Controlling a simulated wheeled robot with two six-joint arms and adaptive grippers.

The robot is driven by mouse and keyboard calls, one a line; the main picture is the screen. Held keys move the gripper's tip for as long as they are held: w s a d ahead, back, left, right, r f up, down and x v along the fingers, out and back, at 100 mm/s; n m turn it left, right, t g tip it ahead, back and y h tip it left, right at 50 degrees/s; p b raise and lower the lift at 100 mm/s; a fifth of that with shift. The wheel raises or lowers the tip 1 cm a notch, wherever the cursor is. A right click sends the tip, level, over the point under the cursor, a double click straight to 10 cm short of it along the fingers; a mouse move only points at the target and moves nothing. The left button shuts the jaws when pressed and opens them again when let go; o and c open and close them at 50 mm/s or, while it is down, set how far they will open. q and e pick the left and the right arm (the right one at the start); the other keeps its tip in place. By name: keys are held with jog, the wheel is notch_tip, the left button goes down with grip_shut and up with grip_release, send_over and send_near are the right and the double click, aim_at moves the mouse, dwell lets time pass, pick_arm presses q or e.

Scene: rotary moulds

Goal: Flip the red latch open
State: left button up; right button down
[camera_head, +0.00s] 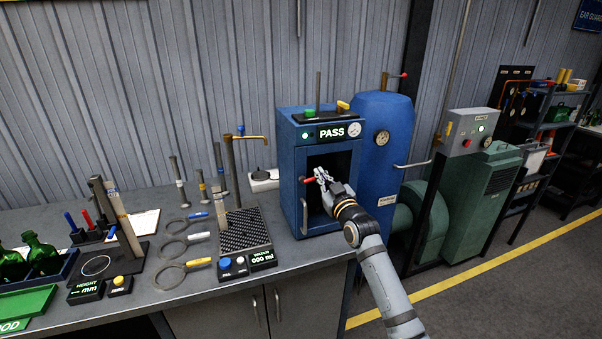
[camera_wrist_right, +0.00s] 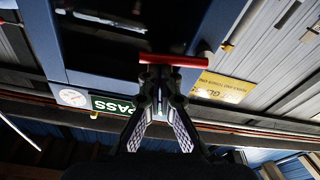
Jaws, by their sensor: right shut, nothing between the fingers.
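The red latch (camera_head: 308,180) is a small red bar at the front left edge of the blue PASS cabinet (camera_head: 291,150). In the right wrist view, the red latch (camera_wrist_right: 178,60) lies crosswise just beyond my fingertips. My right gripper (camera_head: 321,178) is shut and empty in front of the cabinet's opening. In the wrist view the right gripper (camera_wrist_right: 160,72) has its tips together at the bar's edge; I cannot tell whether they touch it. My left gripper is not in view.
A blue tank (camera_head: 378,110) stands right of the cabinet, with a metal handle sticking out. On the bench left of it are a mesh stand (camera_head: 243,229), several ring tools (camera_head: 183,275) and a crate of green bottles (camera_head: 40,270). The bench front is fairly clear.

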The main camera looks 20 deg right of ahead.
jog(key=r+p, duration=0.3)
jog(key=r, duration=0.1)
jog(key=shift+w+a+r, duration=0.1)
jog(key=shift+w+a, duration=0.1)
jog(key=shift+w, duration=0.1)
jog(key=b, duration=0.3)
send_near(314, 155)
jog(key=s+f, duration=0.1)
jog(key=s, duration=0.2)
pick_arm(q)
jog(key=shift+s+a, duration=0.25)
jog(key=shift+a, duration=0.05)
pick_arm(e)
jog(key=shift+s, duration=0.3)
